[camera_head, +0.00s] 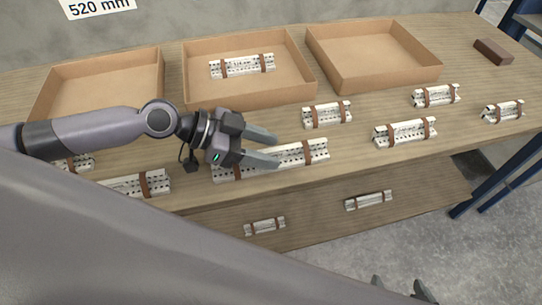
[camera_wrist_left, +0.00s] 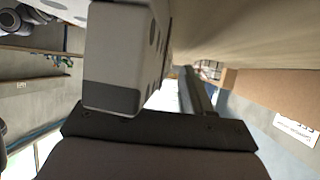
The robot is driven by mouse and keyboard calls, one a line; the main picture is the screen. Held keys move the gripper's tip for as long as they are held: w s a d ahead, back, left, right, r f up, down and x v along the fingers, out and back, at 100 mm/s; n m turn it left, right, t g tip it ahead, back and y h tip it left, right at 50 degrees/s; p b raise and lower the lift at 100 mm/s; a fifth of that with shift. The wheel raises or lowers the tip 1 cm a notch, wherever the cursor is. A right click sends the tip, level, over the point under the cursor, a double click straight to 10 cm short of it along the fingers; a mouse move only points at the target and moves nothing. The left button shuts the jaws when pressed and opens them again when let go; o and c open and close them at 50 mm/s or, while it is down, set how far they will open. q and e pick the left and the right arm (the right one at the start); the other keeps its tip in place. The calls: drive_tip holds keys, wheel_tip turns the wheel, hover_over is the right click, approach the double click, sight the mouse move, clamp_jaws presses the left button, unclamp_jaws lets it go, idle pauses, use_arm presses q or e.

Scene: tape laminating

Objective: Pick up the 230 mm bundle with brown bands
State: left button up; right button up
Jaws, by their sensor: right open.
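Several white bundles with brown bands lie about, and their lengths cannot be read. A long bundle (camera_head: 304,154) lies on the table under my left gripper (camera_head: 277,150), which hides part of it. Shorter bundles lie to the right: one near the trays (camera_head: 327,113), one in front (camera_head: 405,132), one behind (camera_head: 436,96) and one far right (camera_head: 503,111). Another bundle (camera_head: 150,184) at left is partly covered by my arm. My right gripper (camera_head: 402,293) shows at the bottom edge, open and empty.
Three cardboard trays line the back: left (camera_head: 50,100), middle (camera_head: 190,80) holding a bundle (camera_head: 243,66), and an empty right one (camera_head: 380,55). A brown block (camera_head: 493,51) sits at the far right. Two bundles (camera_head: 265,226) (camera_head: 368,200) lie on a lower shelf.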

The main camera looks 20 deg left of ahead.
use_arm(q)
clamp_jaws()
